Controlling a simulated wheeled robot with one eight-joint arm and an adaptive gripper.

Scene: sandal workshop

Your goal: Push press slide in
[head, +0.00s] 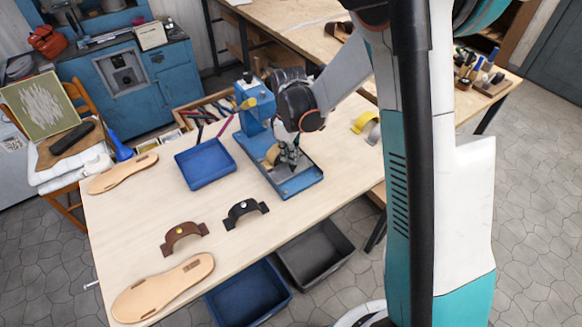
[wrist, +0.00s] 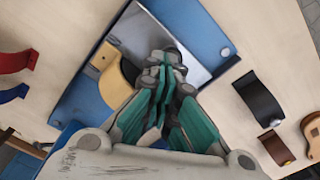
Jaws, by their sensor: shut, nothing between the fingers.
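The blue press (head: 257,108) stands at the back of the light wooden table. Its long blue bed (head: 300,187) reaches forward and bears a grey metal plate (wrist: 160,32), seemingly the slide. A tan curved piece (wrist: 115,88) sits on the bed beside my gripper, partly hidden in the head view. My gripper (head: 290,166) is shut and empty, pointing down over the bed. In the wrist view its green fingers (wrist: 170,75) are together, with a dark knob-like part just past the tips. I cannot tell whether they touch it.
A blue tray (head: 206,164) is left of the press. A black strap (head: 245,211), a brown strap (head: 184,238) and tan soles (head: 163,287) lie in front and left. A yellow strap (head: 365,122) lies to the right. Blue and grey bins (head: 316,254) are below the front edge.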

